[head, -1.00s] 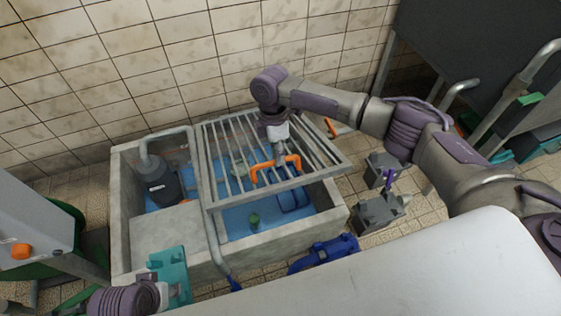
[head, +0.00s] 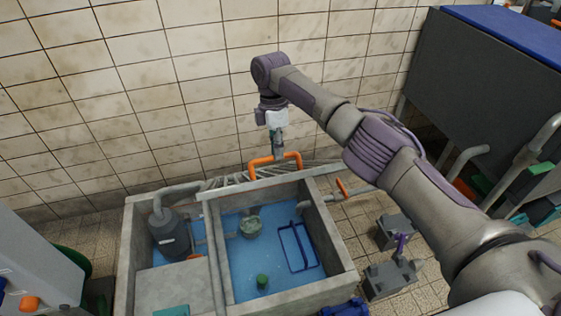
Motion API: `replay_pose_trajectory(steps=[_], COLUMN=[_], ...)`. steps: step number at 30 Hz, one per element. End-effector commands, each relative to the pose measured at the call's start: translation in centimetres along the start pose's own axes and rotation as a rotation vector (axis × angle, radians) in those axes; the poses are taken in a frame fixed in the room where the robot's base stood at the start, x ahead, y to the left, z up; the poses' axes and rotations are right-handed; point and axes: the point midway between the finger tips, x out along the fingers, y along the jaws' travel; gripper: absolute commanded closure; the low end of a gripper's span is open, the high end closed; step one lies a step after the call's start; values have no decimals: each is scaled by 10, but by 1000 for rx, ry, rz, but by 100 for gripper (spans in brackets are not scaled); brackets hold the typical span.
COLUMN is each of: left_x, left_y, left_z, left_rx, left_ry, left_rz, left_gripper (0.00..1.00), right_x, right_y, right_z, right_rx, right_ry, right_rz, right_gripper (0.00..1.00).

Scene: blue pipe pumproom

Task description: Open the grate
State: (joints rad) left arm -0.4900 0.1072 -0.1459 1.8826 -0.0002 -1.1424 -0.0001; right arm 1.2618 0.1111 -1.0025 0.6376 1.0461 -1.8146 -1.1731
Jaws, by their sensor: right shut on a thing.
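The metal grate (head: 228,186) is tilted up steeply at the back of the concrete basin (head: 345,264), so I see it nearly edge-on. Its orange handle (head: 262,161) stands at its raised front edge. My right gripper (head: 279,150) reaches down from above and is shut on the orange handle. The fingertips are small and partly hidden at the handle. The basin opening below the grate is uncovered. My left gripper is outside the head view.
The basin holds blue water (head: 260,270) with a blue frame (head: 297,247) and a green item (head: 262,282) in it. A dark pump (head: 170,235) stands at its left. Grey valve blocks (head: 390,275) stand on the floor at right. A tiled wall rises behind.

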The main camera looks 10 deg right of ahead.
Motion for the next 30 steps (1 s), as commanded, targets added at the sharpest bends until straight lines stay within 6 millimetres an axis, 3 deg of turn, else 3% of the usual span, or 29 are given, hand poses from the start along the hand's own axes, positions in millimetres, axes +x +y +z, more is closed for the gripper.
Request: replay_pose_trajectory(steps=[1,6,20,21,25,30], left_x=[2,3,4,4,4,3], left_y=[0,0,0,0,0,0], left_z=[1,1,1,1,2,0], left_rx=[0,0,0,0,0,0], left_ry=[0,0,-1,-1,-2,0], left_rz=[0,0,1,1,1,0], left_gripper=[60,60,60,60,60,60], right_x=[7,2,0,0,0,-2], right_y=[7,11,12,12,12,12], right_z=[0,0,2,2,2,2], right_rx=[2,2,4,4,5,5], right_ry=[-3,-4,-6,-6,-6,-4], right_rz=[18,16,16,16,16,18], right_gripper=[100,100,100,84,62,59])
